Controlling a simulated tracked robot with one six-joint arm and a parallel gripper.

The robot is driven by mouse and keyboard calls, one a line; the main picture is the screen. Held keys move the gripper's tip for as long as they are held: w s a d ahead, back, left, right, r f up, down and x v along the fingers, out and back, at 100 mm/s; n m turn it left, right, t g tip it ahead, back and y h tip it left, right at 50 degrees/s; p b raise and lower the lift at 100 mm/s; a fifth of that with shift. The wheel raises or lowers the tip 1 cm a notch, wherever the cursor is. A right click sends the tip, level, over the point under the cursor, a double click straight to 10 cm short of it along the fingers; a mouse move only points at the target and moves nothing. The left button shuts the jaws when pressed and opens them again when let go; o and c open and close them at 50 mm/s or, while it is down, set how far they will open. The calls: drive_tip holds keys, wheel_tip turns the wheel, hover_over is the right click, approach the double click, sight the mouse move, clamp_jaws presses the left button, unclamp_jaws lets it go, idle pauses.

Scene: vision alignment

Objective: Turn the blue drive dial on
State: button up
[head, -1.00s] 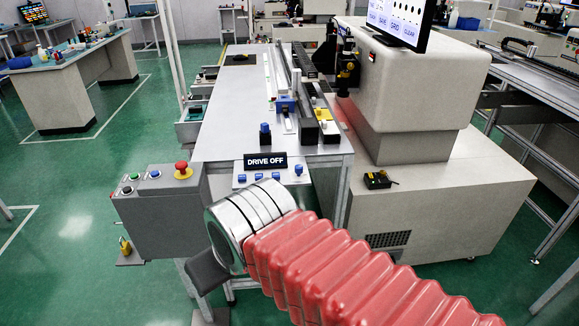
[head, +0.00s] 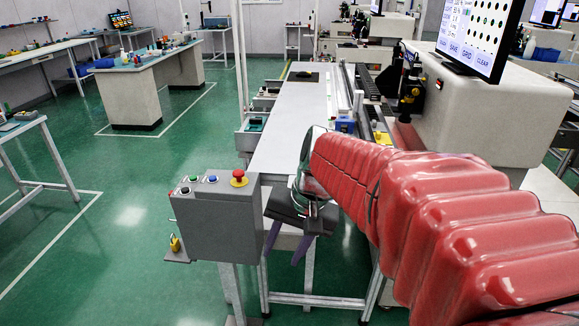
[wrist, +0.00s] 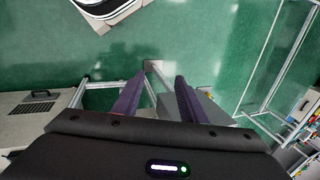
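The DRIVE OFF sign and the small panel with several blue knobs are hidden behind my arm in the head view, so the blue drive dial cannot be picked out there. My gripper (head: 284,257) hangs at the front end of the long table, just right of the grey control box (head: 222,222), fingers pointing down. The purple fingers are apart with nothing between them. The wrist view also shows my gripper (wrist: 160,78) open and empty over green floor. No dial is visible in the wrist view.
The control box carries a red stop button (head: 239,177) on a yellow base and a blue button (head: 212,179). The long grey table (head: 295,110) runs away behind my arm. A large white machine (head: 478,112) with a monitor (head: 478,32) stands at right.

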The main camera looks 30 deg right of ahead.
drive_tip(key=w+d+f+m+t+y, duration=0.2)
drive_tip(key=d+f+m, duration=0.3)
drive_tip(key=d, duration=0.5)
drive_tip(key=w+d+f+m+t+y, duration=0.1)
drive_tip(key=d+f+m+t+y, duration=0.3)
drive_tip(key=d, duration=0.6)
drive_tip(key=w+d+f+m+g+y, duration=0.1)
drive_tip(key=w+d+f+m, duration=0.1)
drive_tip(key=d+f+m, duration=0.6)
drive_tip(key=w+d+r+m+t+y, duration=0.2)
drive_tip(key=d+r+t, duration=0.3)
drive_tip(key=d+r, duration=0.5)
drive_tip(key=shift+w+r+m+t+y, duration=0.3)
drive_tip(key=shift+r+t+y, duration=0.15)
drive_tip(key=shift+r, duration=0.2)
drive_tip(key=x, duration=1.3)
drive_tip(key=shift+w+a+f, duration=0.1)
drive_tip(key=shift+w+a, duration=0.1)
drive_tip(key=shift+a, duration=0.1)
drive_tip(key=shift+c, duration=0.4)
clamp_jaws()
